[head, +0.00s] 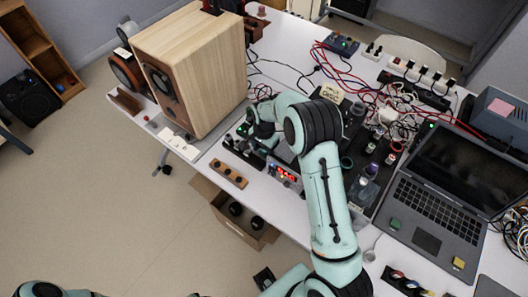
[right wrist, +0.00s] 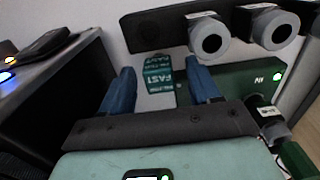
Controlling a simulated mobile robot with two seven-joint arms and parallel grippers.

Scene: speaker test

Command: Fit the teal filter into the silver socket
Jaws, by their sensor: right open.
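A small teal block with white lettering (right wrist: 158,72), which looks like the teal filter, stands on the pale table in the right wrist view. My right gripper (right wrist: 160,84) is open, its two blue fingers apart on either side of the near end of the block, with nothing held. I cannot tell whether they touch it. Two silver-grey round pieces with dark open centres (right wrist: 211,38) sit on a black bar behind and right of the block; I cannot tell whether one is the silver socket. In the head view the right gripper (head: 248,130) is small beside the speaker. My left gripper is out of view.
A large wooden speaker (head: 192,70) stands left of my right arm. A wooden strip with black knobs (head: 229,174) lies at the table's front edge, above an open cardboard box (head: 245,228). A laptop (head: 440,200) and tangled cables (head: 405,110) fill the right side.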

